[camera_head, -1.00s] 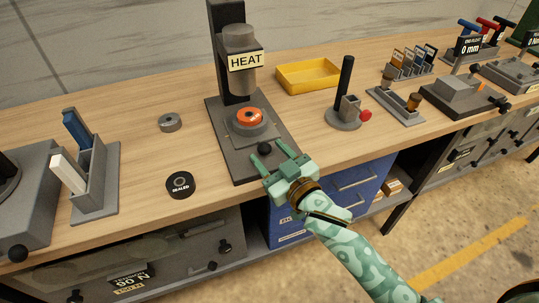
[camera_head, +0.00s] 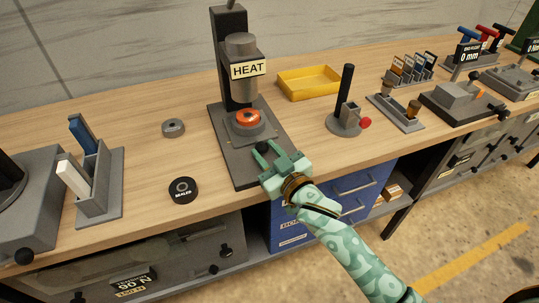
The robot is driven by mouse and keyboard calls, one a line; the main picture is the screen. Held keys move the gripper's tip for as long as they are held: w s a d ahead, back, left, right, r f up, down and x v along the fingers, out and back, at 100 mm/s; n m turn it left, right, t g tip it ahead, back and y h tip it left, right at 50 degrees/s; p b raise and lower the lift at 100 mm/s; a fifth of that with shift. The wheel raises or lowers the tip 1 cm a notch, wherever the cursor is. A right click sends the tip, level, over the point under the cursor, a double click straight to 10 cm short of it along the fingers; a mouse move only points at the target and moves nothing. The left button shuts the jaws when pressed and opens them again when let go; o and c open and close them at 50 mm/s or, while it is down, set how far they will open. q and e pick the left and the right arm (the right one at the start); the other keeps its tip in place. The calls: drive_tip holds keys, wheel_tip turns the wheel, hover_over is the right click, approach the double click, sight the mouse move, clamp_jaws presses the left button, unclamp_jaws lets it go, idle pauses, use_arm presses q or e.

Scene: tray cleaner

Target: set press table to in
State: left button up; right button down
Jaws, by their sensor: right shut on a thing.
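The heat press (camera_head: 233,45) stands on the bench with a HEAT sign (camera_head: 249,70) on its head. Its press table (camera_head: 250,134) carries an orange ring-shaped part (camera_head: 248,119), just in front of and below the head. A black knob (camera_head: 262,147) sits at the table's front. My right gripper (camera_head: 268,150) is shut on this knob, a finger on either side, over the dark base plate (camera_head: 232,165). Its arm comes in from the lower right. My left gripper is not in view.
A grey ring (camera_head: 173,127) and a black labelled disc (camera_head: 183,190) lie left of the press. A grey holder (camera_head: 97,185) stands farther left. A yellow tray (camera_head: 309,83) and a lever stand (camera_head: 346,108) are to the right.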

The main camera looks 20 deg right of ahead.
drive_tip(key=c, duration=1.1)
unclamp_jaws()
drive_tip(key=shift+o, duration=0.2)
drive_tip(key=shift+s, duration=0.1)
drive_tip(key=p+v, duration=0.2)
drive_tip(key=v, duration=1.4)
drive_tip(key=shift+p, duration=0.35)
drive_tip(key=shift+s+d, duration=0.1)
drive_tip(key=shift+d, duration=0.05)
